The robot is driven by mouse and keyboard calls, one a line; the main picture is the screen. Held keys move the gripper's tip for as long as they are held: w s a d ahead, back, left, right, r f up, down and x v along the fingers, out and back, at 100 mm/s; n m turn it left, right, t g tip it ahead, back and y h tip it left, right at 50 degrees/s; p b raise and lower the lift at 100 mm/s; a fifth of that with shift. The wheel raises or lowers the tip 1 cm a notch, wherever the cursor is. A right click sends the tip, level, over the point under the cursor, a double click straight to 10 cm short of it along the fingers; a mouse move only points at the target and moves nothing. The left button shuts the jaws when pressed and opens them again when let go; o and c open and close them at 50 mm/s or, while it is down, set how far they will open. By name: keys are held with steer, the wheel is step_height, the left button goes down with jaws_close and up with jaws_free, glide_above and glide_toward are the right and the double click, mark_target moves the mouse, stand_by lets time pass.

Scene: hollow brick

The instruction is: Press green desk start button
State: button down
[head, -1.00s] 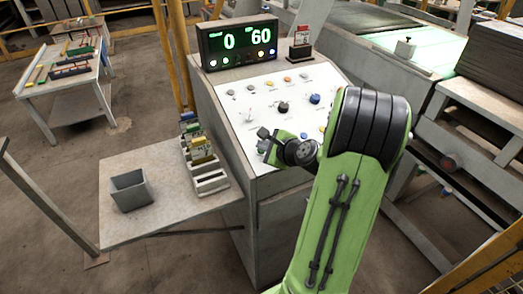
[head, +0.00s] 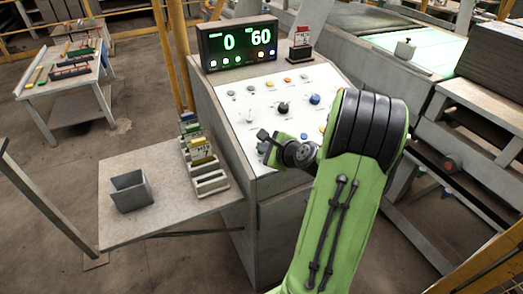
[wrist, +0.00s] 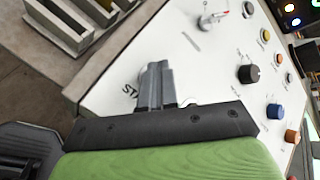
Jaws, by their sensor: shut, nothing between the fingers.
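My gripper (head: 264,141) is at the lower left part of the sloped white control panel (head: 262,99). In the wrist view its two grey fingers (wrist: 156,72) are pressed together and empty, over the panel beside a printed label (wrist: 131,91) of which the letters "STA" show. The green start button does not show in either view; the fingers and gripper body cover the area by that label. I cannot tell whether the fingertips touch anything.
The panel carries a black knob (wrist: 248,73), a blue knob (wrist: 274,111), an orange button (wrist: 291,136) and a lever switch (wrist: 211,19). A display (head: 237,44) reads 0 and 60. A side table with a grey bin (head: 131,190) and slotted racks (head: 210,181) stands left.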

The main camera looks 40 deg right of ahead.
steer(key=shift+r, duration=0.15)
steer(key=shift+s+r+p, duration=0.25)
steer(key=shift+r+p, duration=0.4)
steer(key=shift+r, duration=0.1)
steer(key=r+p, duration=0.1)
steer(key=s+r+p, duration=0.1)
steer(key=r, duration=0.1)
steer(key=r+p, duration=0.1)
steer(key=p, duration=0.1)
steer(key=shift+s+a+r, duration=0.15)
steer(key=shift+a+r, duration=0.1)
steer(key=shift+r, duration=0.05)
stand_by(0.5)
